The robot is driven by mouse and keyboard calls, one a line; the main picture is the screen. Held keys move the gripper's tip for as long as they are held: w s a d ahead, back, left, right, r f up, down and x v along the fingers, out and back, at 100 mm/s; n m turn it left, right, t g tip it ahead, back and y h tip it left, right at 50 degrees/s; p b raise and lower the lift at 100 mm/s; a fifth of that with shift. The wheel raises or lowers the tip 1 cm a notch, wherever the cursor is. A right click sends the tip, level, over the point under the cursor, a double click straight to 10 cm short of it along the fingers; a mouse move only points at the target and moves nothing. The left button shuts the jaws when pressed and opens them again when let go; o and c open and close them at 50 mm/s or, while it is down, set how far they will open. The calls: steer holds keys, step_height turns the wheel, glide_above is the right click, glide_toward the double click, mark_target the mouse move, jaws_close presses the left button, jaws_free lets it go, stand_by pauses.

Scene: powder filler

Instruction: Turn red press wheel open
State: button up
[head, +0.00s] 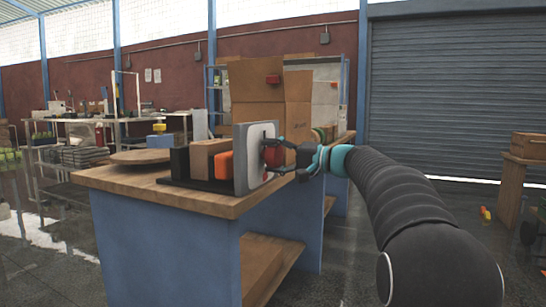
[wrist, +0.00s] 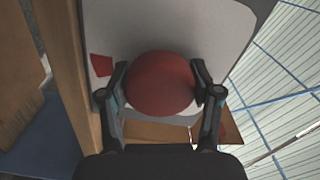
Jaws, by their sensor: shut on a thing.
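The red press wheel (wrist: 160,84) fills the middle of the wrist view, in front of a pale panel (wrist: 180,25). In the head view the wheel (head: 272,155) shows partly, at the upright pale panel (head: 243,165) on the bench's right end. My gripper (wrist: 161,86) has one finger on each side of the wheel and is shut on it. In the head view my gripper (head: 282,157) reaches the wheel from the right. A small red mark (wrist: 101,65) is on the panel left of the wheel. The fingers partly hide the wheel's sides.
The panel belongs to a unit with orange (head: 224,163), wooden (head: 203,160) and black (head: 179,162) blocks on a blue bench with a wooden top (head: 120,178). A round wooden board (head: 141,157) lies behind. Cardboard boxes (head: 257,90) stand at the back.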

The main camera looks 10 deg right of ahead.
steer(key=o, duration=1.1)
steer(key=shift+o, duration=0.2)
steer(key=shift+s+d, duration=0.1)
steer(key=v, duration=1.1)
steer(key=shift+s+d, duration=0.2)
steer(key=shift+d, duration=0.15)
